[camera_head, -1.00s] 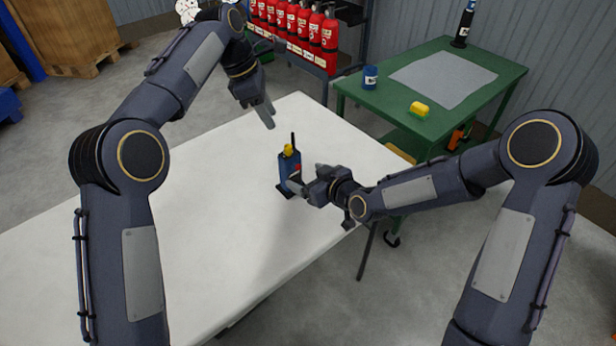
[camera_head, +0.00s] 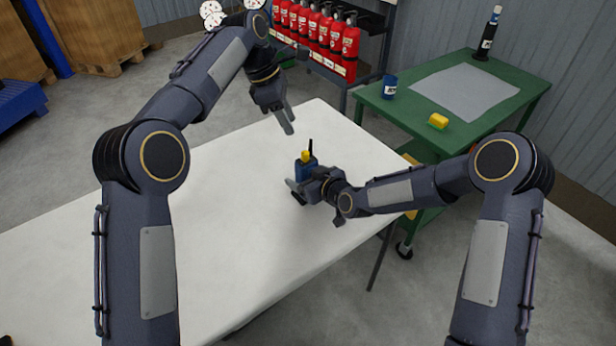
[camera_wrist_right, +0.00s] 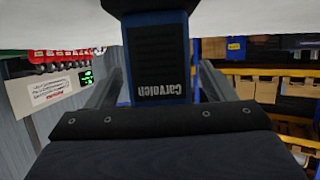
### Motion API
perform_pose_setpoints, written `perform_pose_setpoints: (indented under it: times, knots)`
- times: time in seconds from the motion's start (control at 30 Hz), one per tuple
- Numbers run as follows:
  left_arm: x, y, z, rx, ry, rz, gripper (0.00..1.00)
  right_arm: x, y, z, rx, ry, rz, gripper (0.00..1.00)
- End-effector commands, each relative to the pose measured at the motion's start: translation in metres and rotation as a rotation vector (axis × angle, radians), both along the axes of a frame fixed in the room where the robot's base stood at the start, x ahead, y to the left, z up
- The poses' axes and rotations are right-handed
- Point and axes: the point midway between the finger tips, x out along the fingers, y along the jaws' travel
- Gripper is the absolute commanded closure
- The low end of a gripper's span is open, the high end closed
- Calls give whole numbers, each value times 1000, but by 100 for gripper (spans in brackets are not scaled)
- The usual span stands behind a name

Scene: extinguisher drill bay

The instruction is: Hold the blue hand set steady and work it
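The blue hand set (camera_head: 306,172) stands upright on the white table (camera_head: 215,235), with a yellow part and a black antenna on top. A dark base shows at its foot. My right gripper (camera_head: 305,185) is at its lower part, with one finger on the near left side; the other finger is hidden. In the right wrist view the hand set (camera_wrist_right: 158,75) appears upside down between my two fingers, with gaps on both sides, so this gripper is open around it. My left gripper (camera_head: 288,128) hangs above the table behind the hand set, empty; its finger gap cannot be made out.
Red extinguishers (camera_head: 325,32) stand on a rack behind. The table's left side is clear.

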Motion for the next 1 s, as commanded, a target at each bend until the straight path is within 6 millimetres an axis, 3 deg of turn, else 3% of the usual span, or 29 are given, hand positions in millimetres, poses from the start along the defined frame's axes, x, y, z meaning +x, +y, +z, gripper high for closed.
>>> perform_pose_setpoints:
  times: [0.07,0.47,0.67,1.0]
  knots:
    - [0,0,0,0,0,0,64,0,0,0,0,0,0,34]
    - [0,0,0,0,0,0,64,0,0,0,0,0,0,86]
    - [9,3,-10,19,-52,-15,62,0,0,0,0,0,0,86]
    - [76,41,-82,250,-531,-275,62,0,0,0,0,0,0,86]
